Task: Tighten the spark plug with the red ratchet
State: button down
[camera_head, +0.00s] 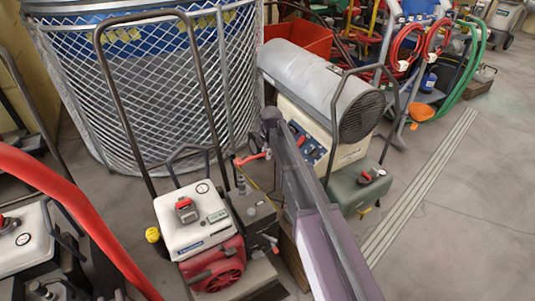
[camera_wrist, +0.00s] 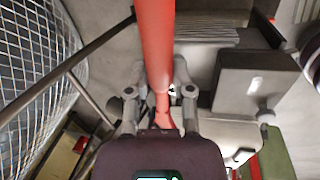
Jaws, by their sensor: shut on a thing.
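The red ratchet (camera_wrist: 154,45) runs from the top edge down between my fingers in the wrist view. In the head view it is a short orange-red bar (camera_head: 250,158) above the dark grey engine block (camera_head: 255,212). My gripper (camera_wrist: 160,92) is shut on the ratchet; in the head view my arm partly hides it. A small upright grey piece (camera_head: 241,184) stands on the block just under the ratchet's left end. It may be the spark plug or a socket; whether the ratchet is seated on it cannot be told. The wrist view does not clearly show the plug.
The block belongs to a machine with a white tank (camera_head: 192,222) and a tall dark handle loop (camera_head: 103,75). A wire mesh cage (camera_head: 150,95) stands behind. A grey cylindrical heater (camera_head: 320,85) is close on the right. Open floor (camera_head: 465,225) lies further right.

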jog(key=shift+f, duration=0.15)
jog(key=shift+f+b, duration=2.5)
jog(key=shift+b, duration=0.15)
jog(key=shift+s+f, duration=0.1)
jog(key=shift+f+b, duration=0.95)
jog(key=shift+b, duration=0.15)
dwell(1.0)
jog(key=shift+r, duration=0.1)
dwell(0.3)
jog(key=shift+w+a+r+n+p, duration=0.2)
jog(key=shift+r+n+p, duration=0.1)
jog(key=shift+r+p, duration=0.2)
jog(key=shift+w+a+r+n+p, duration=0.1)
jog(key=shift+w+r+n+p, duration=0.1)
jog(key=shift+r+n+p, duration=0.2)
jog(key=shift+f+b, duration=0.5)
jog(key=shift+f, duration=0.1)
dwell(1.1)
